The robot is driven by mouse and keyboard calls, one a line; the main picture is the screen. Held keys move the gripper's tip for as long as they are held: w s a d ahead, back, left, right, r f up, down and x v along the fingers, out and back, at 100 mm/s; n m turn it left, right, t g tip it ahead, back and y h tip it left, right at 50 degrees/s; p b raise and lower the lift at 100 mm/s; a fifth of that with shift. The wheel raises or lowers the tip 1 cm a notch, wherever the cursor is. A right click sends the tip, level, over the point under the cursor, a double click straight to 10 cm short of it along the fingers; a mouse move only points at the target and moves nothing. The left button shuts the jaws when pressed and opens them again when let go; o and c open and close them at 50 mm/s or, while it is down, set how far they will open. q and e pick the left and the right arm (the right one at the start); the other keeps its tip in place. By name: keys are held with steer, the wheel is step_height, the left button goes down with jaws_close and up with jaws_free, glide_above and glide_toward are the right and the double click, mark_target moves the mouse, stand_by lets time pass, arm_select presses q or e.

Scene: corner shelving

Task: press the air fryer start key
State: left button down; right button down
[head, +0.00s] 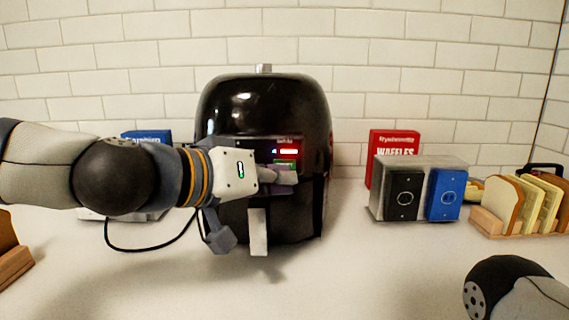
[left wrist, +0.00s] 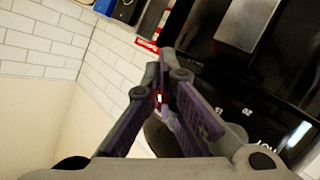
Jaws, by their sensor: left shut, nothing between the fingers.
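The black air fryer (head: 262,105) stands upright on the counter against the tiled wall. Its panel has a red lit display (head: 289,151) and a green key (head: 284,164) just below it. My left gripper (head: 290,178) is shut and empty in front of the panel, its fingertips just below the green key. They cover the lower panel, and I cannot tell whether they touch it. In the left wrist view the left gripper (left wrist: 164,58) has its tips together beside the air fryer's dark front (left wrist: 212,72). My right gripper is out of view.
A metal appliance (head: 428,165) with black and blue fronts stands right of the fryer, before a red waffles box (head: 393,145). Bread slices in a wooden rack (head: 520,225) are at far right. A blue box (head: 147,135) is behind my left arm. The front counter is mostly clear.

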arm_select(q)
steer(key=shift+f, duration=0.1)
